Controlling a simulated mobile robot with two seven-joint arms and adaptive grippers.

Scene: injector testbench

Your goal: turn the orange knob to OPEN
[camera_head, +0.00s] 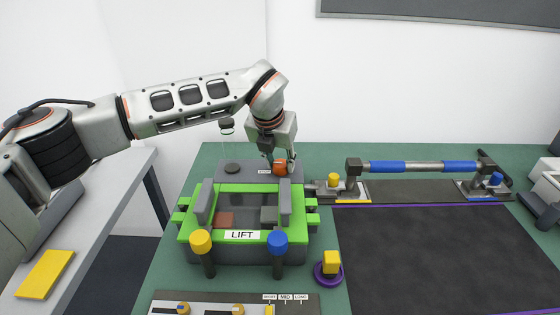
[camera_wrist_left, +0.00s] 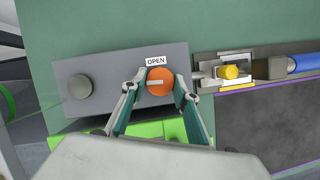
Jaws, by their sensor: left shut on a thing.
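The orange knob (camera_head: 280,167) stands on a grey box (camera_head: 205,169) at the back of the green bench. In the left wrist view the round knob (camera_wrist_left: 160,82) has a pale bar marking lying roughly level across it, and a white OPEN label (camera_wrist_left: 156,61) sits just above it. My left gripper (camera_wrist_left: 161,84) reaches down over the box, with one finger on each side of the knob, shut on it. In the head view the gripper (camera_head: 280,161) partly hides the knob. My right gripper is in neither view.
A dark round knob (camera_wrist_left: 79,87) is on the same box, left of the orange one. In front stands a green LIFT fixture (camera_head: 243,235) with yellow and blue knobbed posts. A blue-and-grey bar (camera_head: 420,166) lies to the right, behind a dark mat (camera_head: 430,245).

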